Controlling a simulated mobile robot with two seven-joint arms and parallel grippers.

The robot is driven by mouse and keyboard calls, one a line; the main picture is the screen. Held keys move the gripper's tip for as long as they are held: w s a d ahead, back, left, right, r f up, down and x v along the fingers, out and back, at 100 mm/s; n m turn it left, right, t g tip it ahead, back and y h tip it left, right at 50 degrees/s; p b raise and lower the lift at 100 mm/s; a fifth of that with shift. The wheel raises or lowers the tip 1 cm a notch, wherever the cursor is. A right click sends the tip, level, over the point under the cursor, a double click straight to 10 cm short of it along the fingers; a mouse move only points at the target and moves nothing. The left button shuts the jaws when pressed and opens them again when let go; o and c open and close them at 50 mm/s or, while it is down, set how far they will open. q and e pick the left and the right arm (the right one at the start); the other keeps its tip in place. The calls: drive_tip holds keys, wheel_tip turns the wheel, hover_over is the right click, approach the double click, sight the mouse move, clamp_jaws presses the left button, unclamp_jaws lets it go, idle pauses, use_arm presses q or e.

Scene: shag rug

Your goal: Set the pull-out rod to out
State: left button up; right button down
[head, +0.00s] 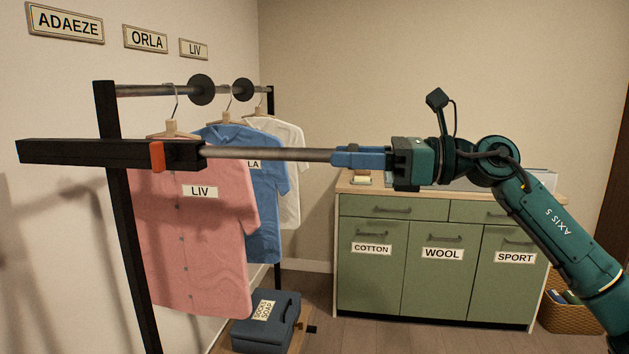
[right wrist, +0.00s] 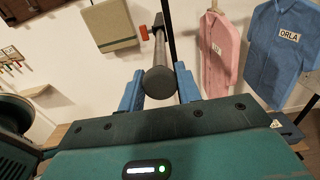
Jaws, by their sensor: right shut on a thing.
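The pull-out rod (head: 265,154) is a grey metal bar that stands level out of a black housing (head: 75,152) on the rack's front post in the head view. A long stretch of bare rod shows. A red tab (head: 157,157) hangs on the housing. My right gripper (head: 340,157) is shut on the rod at its right-hand end, its blue fingers along it. In the right wrist view the rod's round end (right wrist: 159,82) sits between the two blue fingers (right wrist: 158,92), and the red tab (right wrist: 144,33) shows farther off. My left gripper is not in view.
Pink (head: 190,230), blue (head: 262,205) and white shirts (head: 290,150) hang on the rack rail (head: 150,90) behind the rod. A dark box (head: 265,335) sits low beneath. A green cabinet (head: 410,270) stands behind my right arm. A basket (head: 570,318) is at the right.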

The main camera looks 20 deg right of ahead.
use_arm(q)
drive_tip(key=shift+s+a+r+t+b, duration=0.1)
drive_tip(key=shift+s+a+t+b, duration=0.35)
drive_tip(key=shift+b, duration=0.85)
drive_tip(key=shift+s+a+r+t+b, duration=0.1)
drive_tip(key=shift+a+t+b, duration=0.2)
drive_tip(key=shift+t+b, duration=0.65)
use_arm(e)
drive_tip(key=v, duration=1)
drive_tip(key=shift+b, duration=0.3)
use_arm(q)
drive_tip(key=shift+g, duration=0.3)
use_arm(e)
drive_tip(key=c, duration=1)
unclamp_jaws()
drive_tip(key=shift+c, duration=0.2)
